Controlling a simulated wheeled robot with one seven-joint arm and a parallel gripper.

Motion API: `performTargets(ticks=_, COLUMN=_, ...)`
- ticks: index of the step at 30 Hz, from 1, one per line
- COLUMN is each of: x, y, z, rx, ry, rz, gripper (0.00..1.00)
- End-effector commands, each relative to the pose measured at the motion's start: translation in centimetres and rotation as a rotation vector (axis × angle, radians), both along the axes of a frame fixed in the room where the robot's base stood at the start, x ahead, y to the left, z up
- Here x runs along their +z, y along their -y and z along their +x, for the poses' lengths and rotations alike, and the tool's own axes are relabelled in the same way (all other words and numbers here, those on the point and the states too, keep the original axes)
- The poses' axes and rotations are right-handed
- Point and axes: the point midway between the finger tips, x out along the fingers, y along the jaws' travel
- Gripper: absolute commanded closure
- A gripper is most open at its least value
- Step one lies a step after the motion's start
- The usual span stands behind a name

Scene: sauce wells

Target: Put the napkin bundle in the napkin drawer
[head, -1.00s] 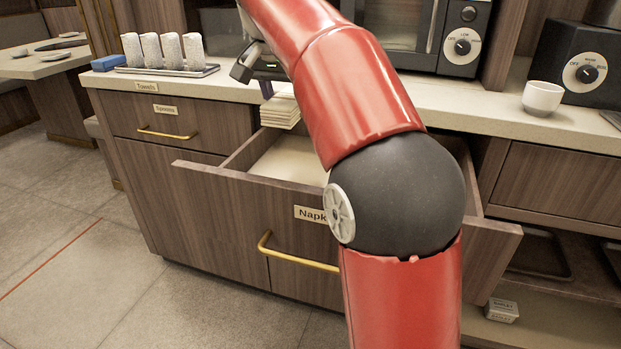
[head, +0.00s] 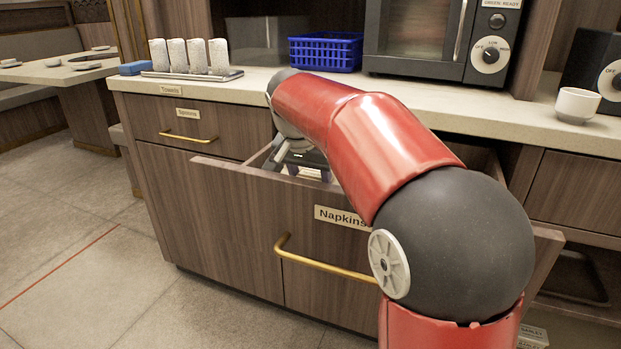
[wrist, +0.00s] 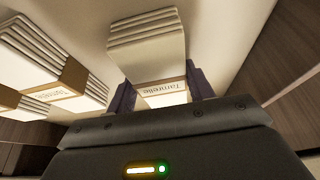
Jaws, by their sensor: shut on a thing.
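The napkin drawer (head: 232,205) is pulled open under the counter, with a "Napkins" label on its front. My gripper (wrist: 163,92) is shut on the napkin bundle (wrist: 147,50), a white folded stack with a brown and white band.
The dark drawer wall (wrist: 290,60) is close on the right in the wrist view. The counter (head: 455,110) above holds rolled towels (head: 190,57) on a tray, a blue basket (head: 325,52), a microwave (head: 415,40) and a white cup (head: 577,104).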

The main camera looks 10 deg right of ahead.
Motion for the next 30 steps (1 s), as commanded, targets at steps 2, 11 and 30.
performTargets(ticks=2, x=0.1, y=0.0, z=0.0, rx=-0.001, ry=0.002, rz=0.000, gripper=0.71)
performTargets(ticks=11, x=-0.2, y=0.0, z=0.0, rx=-0.001, ry=0.000, rz=0.000, gripper=0.39)
performTargets(ticks=30, x=3.1, y=-0.7, z=-0.9, rx=0.001, ry=0.003, rz=0.001, gripper=0.26)
